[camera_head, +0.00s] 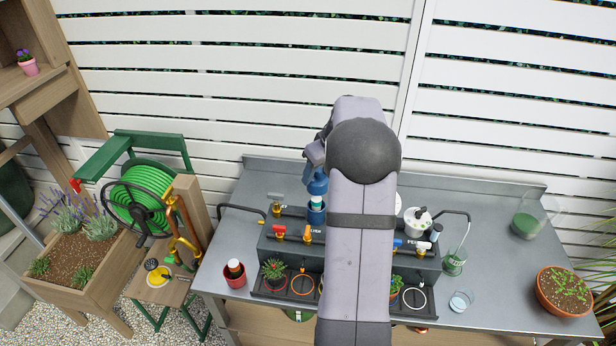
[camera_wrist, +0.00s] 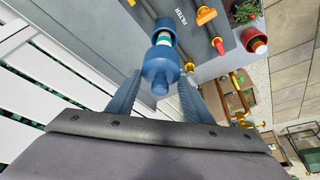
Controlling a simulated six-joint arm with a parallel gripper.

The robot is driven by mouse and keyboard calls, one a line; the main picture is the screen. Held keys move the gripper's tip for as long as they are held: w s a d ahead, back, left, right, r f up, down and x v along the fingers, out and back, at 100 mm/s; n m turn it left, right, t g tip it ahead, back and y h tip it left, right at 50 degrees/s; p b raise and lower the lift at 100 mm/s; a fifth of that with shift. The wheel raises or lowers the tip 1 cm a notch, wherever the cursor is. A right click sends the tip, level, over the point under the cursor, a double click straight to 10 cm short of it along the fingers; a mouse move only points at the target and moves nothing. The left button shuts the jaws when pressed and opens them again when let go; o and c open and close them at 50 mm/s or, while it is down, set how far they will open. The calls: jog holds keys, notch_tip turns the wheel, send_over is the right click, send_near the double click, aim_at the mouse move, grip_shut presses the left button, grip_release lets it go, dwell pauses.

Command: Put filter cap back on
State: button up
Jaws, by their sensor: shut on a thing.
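The blue filter cap (camera_wrist: 160,66) is between my gripper's two blue-grey fingers (camera_wrist: 159,90), which are shut on it. In the head view the cap (camera_head: 317,184) shows just below my gripper (camera_head: 314,164). A white and green filter cartridge (camera_head: 316,201) shows under the cap. It sits in the blue filter housing (camera_head: 316,215), which stands upright on the grey bench unit. The cap appears in line above the housing, with the cartridge visible between them. I cannot tell whether the cap touches the cartridge. My arm hides the middle of the bench unit.
Red and orange valves (camera_head: 279,232) sit on the unit near the housing. A white lidded container (camera_head: 417,221) is to the right. A red pot (camera_head: 235,274) stands front left, and a glass jar (camera_head: 525,226) far right. The bench's right side has free room.

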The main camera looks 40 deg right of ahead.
aim_at(317, 198)
jog(key=shift+a+f, duration=0.1)
jog(key=shift+f, duration=0.05)
jog(key=shift+f+b, duration=2.3)
jog(key=shift+f, duration=0.75)
jog(key=shift+f+b, duration=0.2)
jog(key=shift+b, duration=0.4)
dwell(0.7)
dwell(0.3)
jog(key=o, duration=1.6)
jog(key=shift+r, duration=0.1)
